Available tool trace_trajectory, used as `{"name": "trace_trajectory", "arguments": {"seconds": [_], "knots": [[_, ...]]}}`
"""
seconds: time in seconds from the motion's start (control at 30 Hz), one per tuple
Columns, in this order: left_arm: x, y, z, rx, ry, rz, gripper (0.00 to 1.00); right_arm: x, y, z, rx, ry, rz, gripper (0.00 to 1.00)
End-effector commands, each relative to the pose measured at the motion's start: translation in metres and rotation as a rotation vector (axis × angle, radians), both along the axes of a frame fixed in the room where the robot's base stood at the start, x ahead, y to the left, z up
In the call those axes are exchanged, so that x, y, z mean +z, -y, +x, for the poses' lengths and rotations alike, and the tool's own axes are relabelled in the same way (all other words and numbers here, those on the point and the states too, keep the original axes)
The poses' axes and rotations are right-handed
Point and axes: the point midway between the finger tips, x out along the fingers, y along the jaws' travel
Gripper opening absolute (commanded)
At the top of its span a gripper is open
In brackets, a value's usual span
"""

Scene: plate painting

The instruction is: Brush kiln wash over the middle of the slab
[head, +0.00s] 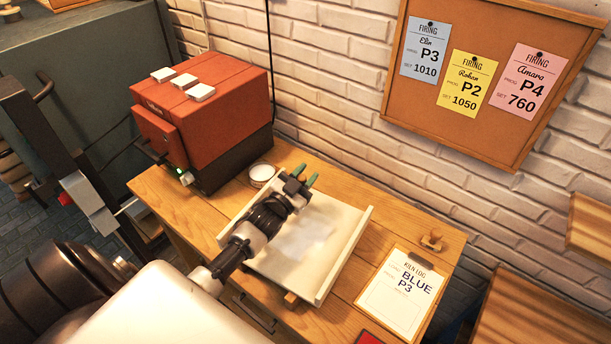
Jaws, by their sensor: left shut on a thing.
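The slab (275,262) is a pale cream board lying on the wooden table, with raised strips along its sides. A whiter patch (308,238) shows over its middle. A small round jar with white contents (262,173) stands just beyond the slab, near the red kiln. My right gripper is not in view.
The red and black kiln (205,110) stands at the table's back left, with several white blocks on top. A kiln log sheet (400,296) and a small wooden piece (432,240) lie right of the slab. A cork board (475,80) with firing cards hangs on the brick wall.

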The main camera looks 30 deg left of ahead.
Motion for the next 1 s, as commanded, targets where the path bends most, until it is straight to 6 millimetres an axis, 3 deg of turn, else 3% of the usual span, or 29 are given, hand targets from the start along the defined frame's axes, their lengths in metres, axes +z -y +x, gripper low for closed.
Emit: {"name": "trace_trajectory", "arguments": {"seconds": [0.5, 1.0], "knots": [[0.055, 0.000, 0.000, 0.000, 0.000, 0.001, 0.06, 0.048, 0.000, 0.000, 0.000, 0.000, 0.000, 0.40], [0.062, 0.000, 0.000, -0.001, 0.003, 0.001, 0.06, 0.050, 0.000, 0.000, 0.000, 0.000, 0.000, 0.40]]}}
